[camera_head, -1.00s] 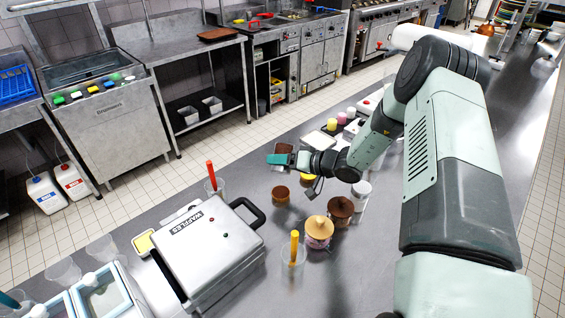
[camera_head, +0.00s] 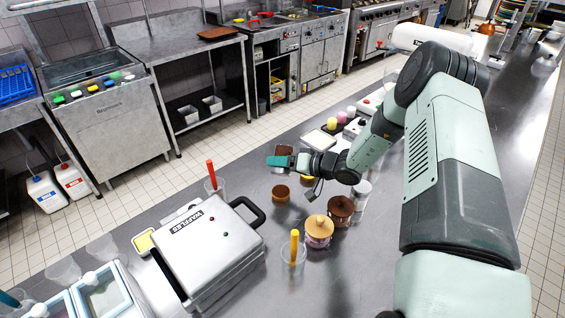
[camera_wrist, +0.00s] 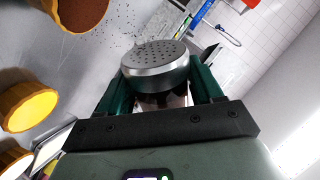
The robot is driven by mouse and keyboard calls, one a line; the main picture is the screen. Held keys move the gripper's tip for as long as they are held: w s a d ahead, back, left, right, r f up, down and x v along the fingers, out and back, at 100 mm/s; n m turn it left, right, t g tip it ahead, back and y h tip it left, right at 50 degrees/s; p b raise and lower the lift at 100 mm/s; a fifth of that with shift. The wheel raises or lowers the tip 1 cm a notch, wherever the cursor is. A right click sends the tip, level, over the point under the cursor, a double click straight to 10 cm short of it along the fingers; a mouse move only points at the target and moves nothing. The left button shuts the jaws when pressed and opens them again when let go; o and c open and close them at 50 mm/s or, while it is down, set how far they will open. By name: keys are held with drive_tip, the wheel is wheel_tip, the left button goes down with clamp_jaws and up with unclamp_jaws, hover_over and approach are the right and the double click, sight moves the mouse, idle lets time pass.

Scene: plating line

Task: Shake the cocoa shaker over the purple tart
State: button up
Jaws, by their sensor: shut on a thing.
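My gripper (camera_head: 280,160) is shut on the cocoa shaker (camera_wrist: 155,65), whose round metal lid with many holes shows between the green fingers in the wrist view. In the head view the shaker's brown body (camera_head: 285,149) shows at the fingers, above the counter. A tart with a brown top (camera_head: 281,193) stands on the counter just below and near the gripper. It also shows at the upper left of the wrist view (camera_wrist: 82,12), apart from the shaker. I see no clearly purple tart top. Dark specks lie on the counter beside the brown-topped tart.
A yellow tart (camera_wrist: 30,105) stands near the brown-topped one. A waffle maker (camera_head: 208,245) and a cup with an orange-handled tool (camera_head: 294,252) are nearer.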

sight(285, 153)
drive_tip(key=shift+r, duration=0.1)
drive_tip(key=m, duration=0.2)
drive_tip(key=r+m, duration=0.1)
drive_tip(key=m, duration=0.1)
drive_tip(key=d+r+m, duration=0.1)
drive_tip(key=m, duration=0.1)
drive_tip(key=shift+w+r, duration=0.15)
drive_tip(key=shift+w, duration=0.1)
drive_tip(key=m, duration=0.1)
drive_tip(key=r+m, duration=0.1)
drive_tip(key=m, duration=0.2)
drive_tip(key=shift+s+r, duration=0.15)
drive_tip(key=shift+r, duration=0.1)
drive_tip(key=m, duration=0.1)
drive_tip(key=r+m, duration=0.1)
drive_tip(key=m, duration=0.1)
drive_tip(key=shift+d, duration=0.25)
drive_tip(key=w+d+r+m+t+h, duration=0.1)
drive_tip(key=w+r+m+t, duration=0.1)
drive_tip(key=m, duration=0.7)
drive_tip(key=w+d+r+m+t+h, duration=0.1)
drive_tip(key=r+m+t, duration=0.3)
drive_tip(key=m, duration=0.6)
drive_tip(key=shift+w+d+r+t, duration=0.3)
drive_tip(key=shift+w+t, duration=0.25)
drive_tip(key=shift+t, duration=0.65)
drive_tip(key=shift+d+f, duration=0.1)
